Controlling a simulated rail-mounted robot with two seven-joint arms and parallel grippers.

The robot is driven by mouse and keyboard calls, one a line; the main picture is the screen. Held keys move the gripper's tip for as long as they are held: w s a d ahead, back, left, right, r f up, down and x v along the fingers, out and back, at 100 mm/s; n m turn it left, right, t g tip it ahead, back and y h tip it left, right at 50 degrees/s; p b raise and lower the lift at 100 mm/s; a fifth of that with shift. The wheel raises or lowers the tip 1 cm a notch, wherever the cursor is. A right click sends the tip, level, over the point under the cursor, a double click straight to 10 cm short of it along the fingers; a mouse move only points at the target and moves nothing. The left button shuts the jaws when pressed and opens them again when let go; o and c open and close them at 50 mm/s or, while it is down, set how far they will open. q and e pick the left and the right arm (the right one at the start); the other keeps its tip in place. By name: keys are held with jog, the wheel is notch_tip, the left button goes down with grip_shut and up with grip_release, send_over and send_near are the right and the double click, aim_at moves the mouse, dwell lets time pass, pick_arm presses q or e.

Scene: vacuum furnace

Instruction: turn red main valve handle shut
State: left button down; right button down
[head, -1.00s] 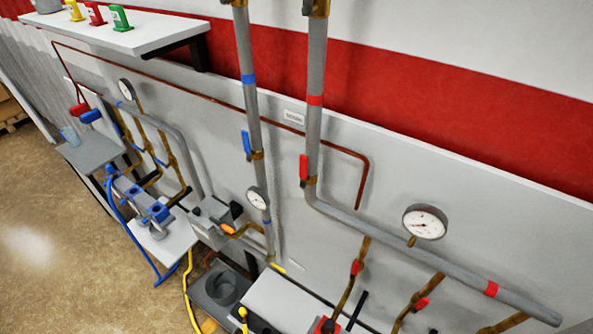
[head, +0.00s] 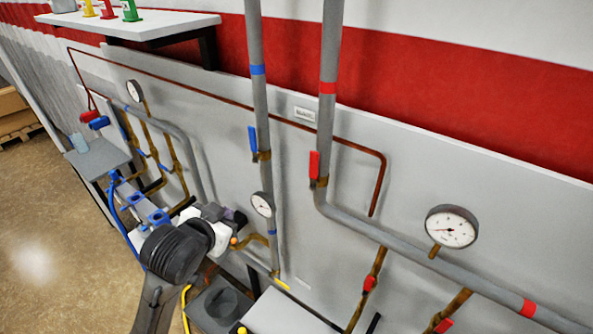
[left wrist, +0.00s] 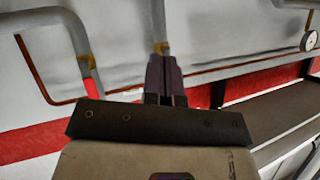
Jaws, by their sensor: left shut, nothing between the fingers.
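The red main valve handle (head: 314,165) stands upright along the thick grey pipe with the red band, above its brass fitting. It also shows in the left wrist view (left wrist: 91,88), left of my fingers and partly cut off by the gripper body. My left gripper (head: 238,217) is shut and empty, in front of the wall panel. It is to the left of and lower than the red handle in the head view, clearly apart from it. In the left wrist view the closed fingers (left wrist: 165,75) cover part of the neighbouring pipe. My right gripper is not in view.
A blue handle (head: 252,143) sits on the parallel pipe left of the red one. A round gauge (head: 451,227) is at the right, another (head: 262,204) near my gripper. A thin copper pipe (head: 380,180) bends down right of the red handle. A white shelf (head: 150,24) juts out upper left.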

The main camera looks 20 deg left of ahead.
pick_arm(q)
jog(key=w+r+n+g+h+b, duration=0.1)
jog(key=w+r+n+g+h, duration=0.1)
jog(key=h, duration=0.6)
jog(key=w+r+n+g+h+b, duration=0.1)
jog(key=w+r+n+g+h, duration=0.1)
jog(key=w+r+n+h, duration=0.3)
jog(key=shift+w+a+n+g+h, duration=0.4)
jog(key=shift+w+n+h, duration=0.3)
jog(key=shift+w+h, duration=1.15)
jog(key=shift+r+t, duration=0.1)
jog(key=shift+t, duration=0.2)
